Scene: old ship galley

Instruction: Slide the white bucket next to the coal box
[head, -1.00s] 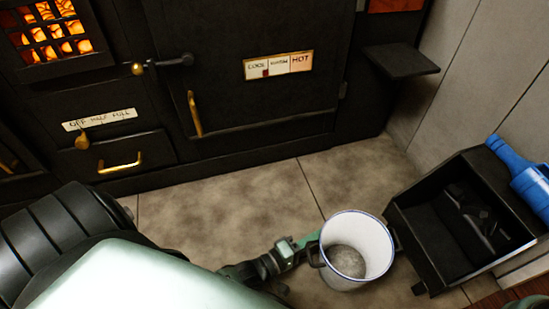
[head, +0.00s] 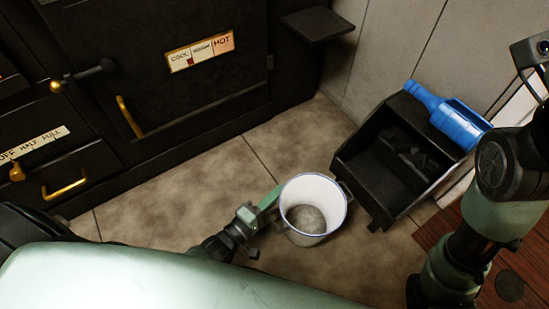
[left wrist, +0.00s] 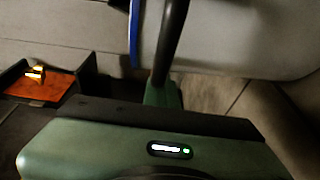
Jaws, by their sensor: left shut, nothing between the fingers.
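The white bucket (head: 330,207) with a blue rim stands upright on the tiled floor. Its right side and handle are close beside the black coal box (head: 352,178); I cannot tell if they touch. My left gripper (head: 270,201) is shut and empty, its green fingers against or very near the bucket's left side. In the left wrist view, the green gripper body (left wrist: 100,145) fills the bottom, and a pale surface that looks like the bucket's wall (left wrist: 240,40) is close in front. My right arm shows at the right; its fingers do not show.
Bare floor (head: 225,165) lies between stove and bucket. A wooden surface (head: 480,260) is at lower right.

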